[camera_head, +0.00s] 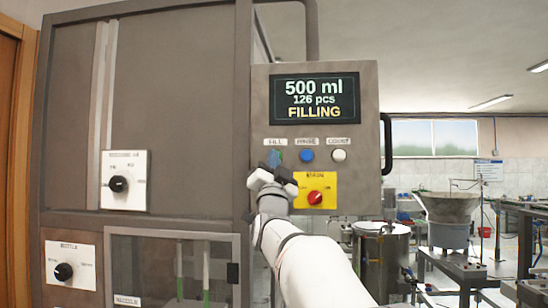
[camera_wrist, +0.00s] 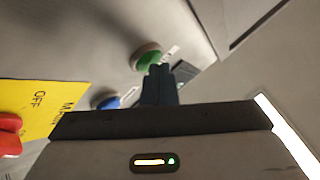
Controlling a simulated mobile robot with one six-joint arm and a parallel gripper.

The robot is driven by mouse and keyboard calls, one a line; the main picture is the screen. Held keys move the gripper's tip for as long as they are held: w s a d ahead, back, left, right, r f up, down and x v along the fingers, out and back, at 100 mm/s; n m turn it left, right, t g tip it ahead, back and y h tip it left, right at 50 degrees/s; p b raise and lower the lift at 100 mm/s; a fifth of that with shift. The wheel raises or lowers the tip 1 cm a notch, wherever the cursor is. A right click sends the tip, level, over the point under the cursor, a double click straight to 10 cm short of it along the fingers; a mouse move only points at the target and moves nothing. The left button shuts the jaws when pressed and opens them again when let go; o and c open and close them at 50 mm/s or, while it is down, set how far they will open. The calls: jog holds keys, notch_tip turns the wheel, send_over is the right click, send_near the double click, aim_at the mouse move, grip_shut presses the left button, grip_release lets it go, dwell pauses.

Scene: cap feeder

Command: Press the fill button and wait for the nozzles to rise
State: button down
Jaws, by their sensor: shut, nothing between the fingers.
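The green fill button (camera_head: 275,157) is on the control panel under the label FILL, partly hidden by my gripper (camera_head: 272,168). In the wrist view the green button (camera_wrist: 148,57) shows right at the tips of my shut, empty gripper (camera_wrist: 160,72). I cannot tell whether the tips touch it or are just in front of it. The panel screen (camera_head: 315,98) reads 500 ml, 126 pcs, FILLING. Behind the cabinet window (camera_head: 150,262) stand thin upright green and pale parts; I cannot tell if these are the nozzles.
Beside the fill button are a blue rinse button (camera_head: 307,155) and a white count button (camera_head: 339,155). A red main switch on a yellow plate (camera_head: 316,190) sits just below. A metal drum (camera_head: 380,255) and a bowl feeder (camera_head: 449,220) stand at right.

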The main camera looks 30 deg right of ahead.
jog(key=shift+s+a+b, duration=0.5)
jog(key=shift+s+b, duration=0.2)
jog(key=shift+b, duration=0.15)
jog(key=s+a+b, duration=0.1)
jog(key=s+b, duration=0.1)
jog(key=s+a+b, duration=0.1)
jog(key=s, duration=0.1)
jog(key=shift+a, duration=0.35)
jog(key=shift+s, duration=0.1)
dwell(0.7)
